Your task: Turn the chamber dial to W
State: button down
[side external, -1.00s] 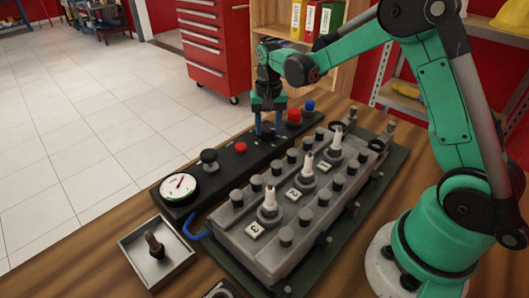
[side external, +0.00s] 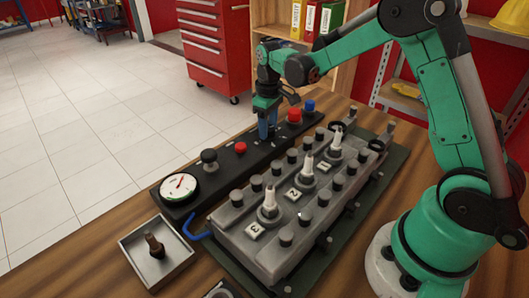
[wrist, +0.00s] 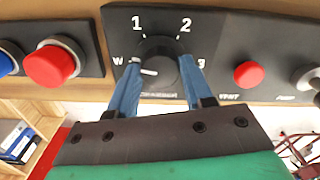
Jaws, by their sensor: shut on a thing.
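The chamber dial is a round black knob (wrist: 158,62) on the black panel, seen in the wrist view. Printed marks W, 1, 2 and 3 surround it. Its white pointer line lies on the left side, toward the W mark (wrist: 118,60). My gripper (wrist: 157,70) is shut on the dial, one blue finger on each side. In the side view my gripper (side external: 267,132) reaches down onto the long control panel (side external: 225,165) and hides the dial.
A red button (side external: 294,115) and a blue button (side external: 309,106) sit beyond the dial. A smaller red button (side external: 241,148), a black knob (side external: 209,157) and a gauge (side external: 179,186) are on the near side. The grey engine block (side external: 240,238) with numbered plugs stands alongside.

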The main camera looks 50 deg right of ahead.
jog(key=shift+n, duration=0.9)
jog(key=shift+c, duration=1.7)
grip_release()
jog(key=shift+r, duration=2.8)
